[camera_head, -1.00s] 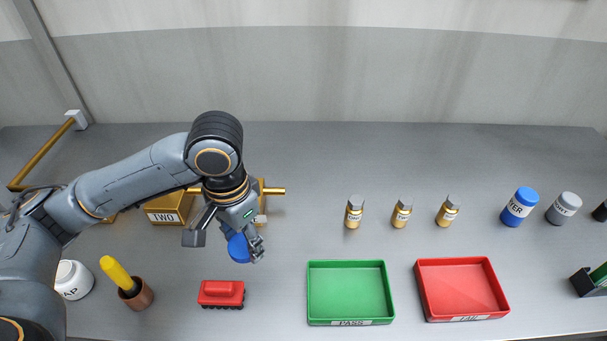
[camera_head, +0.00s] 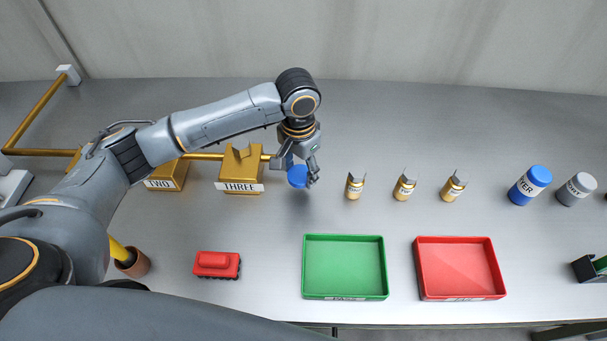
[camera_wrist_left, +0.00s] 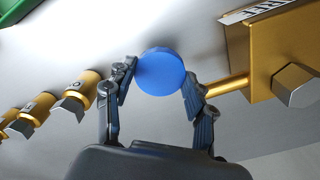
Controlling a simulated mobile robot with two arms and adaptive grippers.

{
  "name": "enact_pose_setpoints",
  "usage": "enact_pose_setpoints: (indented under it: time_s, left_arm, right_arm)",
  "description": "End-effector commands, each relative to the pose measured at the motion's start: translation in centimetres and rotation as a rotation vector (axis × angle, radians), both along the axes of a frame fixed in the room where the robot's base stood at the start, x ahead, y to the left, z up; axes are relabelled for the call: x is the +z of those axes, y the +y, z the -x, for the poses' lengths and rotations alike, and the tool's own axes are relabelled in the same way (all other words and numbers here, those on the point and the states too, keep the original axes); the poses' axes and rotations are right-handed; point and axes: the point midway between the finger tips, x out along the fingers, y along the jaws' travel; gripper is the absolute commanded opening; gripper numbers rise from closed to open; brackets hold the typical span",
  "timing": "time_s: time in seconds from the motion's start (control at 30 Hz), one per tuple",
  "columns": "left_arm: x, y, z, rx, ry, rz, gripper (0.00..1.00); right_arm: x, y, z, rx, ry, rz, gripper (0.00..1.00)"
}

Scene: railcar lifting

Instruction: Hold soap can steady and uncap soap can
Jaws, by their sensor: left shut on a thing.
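My left gripper (camera_head: 299,174) is shut on a blue round piece (camera_head: 297,177) that looks like a cap. It holds it to the right of the block labelled THREE. In the left wrist view the blue piece (camera_wrist_left: 161,72) sits between the two fingertips (camera_wrist_left: 160,82), seen as a round face with a short side wall. I cannot tell how high it is above the table. The soap can does not show now; my arm covers the left front area. My right gripper is not in view.
Gold blocks TWO (camera_head: 168,177) and THREE (camera_head: 240,185) stand left with a gold bar. A red railcar (camera_head: 217,265), green tray (camera_head: 345,296) and red tray (camera_head: 461,297) lie in front.

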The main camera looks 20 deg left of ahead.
Motion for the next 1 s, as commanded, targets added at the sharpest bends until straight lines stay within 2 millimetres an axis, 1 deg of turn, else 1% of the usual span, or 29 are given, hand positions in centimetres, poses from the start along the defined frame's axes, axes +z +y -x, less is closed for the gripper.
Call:
enact_pose_setpoints:
  time_s: [0.03, 0.13, 0.23, 0.3, 0.43, 0.57, 0.8, 0.83, 0.93, 1.0]
  left_arm:
    - [-0.4, -0.2, -0.4, 0.001, 0.001, 0.000, 0.16]
    - [-0.9, -0.4, -0.7, 0.001, 0.002, 0.001, 0.16]
    - [-1.8, -0.6, -1.3, 0.001, 0.002, -0.001, 0.16]
    - [-2.8, -0.5, -1.1, 0.001, 0.003, -0.003, 0.16]
    - [-4.3, -0.5, -1.1, 0.000, 0.001, 0.000, 0.16]
    - [-4.6, -0.5, -1.2, 0.000, -0.001, 0.000, 0.16]
    - [-4.8, -0.5, -1.1, 0.000, 0.000, 0.000, 0.16]
    - [-4.9, -0.5, -1.2, 0.000, -0.001, 0.000, 0.56]
    - [-4.9, -0.5, -1.2, 0.000, -0.001, 0.000, 0.77]
    - [-4.9, -0.5, -1.2, 0.000, -0.001, 0.000, 0.77]
  right_arm:
    - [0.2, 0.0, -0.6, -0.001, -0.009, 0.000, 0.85]
    - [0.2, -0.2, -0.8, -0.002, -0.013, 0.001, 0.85]
    - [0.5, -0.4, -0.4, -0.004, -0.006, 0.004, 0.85]
    - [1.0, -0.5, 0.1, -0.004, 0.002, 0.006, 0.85]
    - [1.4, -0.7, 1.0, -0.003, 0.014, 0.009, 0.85]
    - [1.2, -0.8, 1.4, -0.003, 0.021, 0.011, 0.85]
    - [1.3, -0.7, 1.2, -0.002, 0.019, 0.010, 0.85]
    - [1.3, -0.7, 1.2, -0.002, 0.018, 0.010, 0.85]
    - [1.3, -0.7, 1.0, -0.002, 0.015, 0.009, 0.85]
    - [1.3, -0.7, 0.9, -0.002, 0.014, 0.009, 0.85]
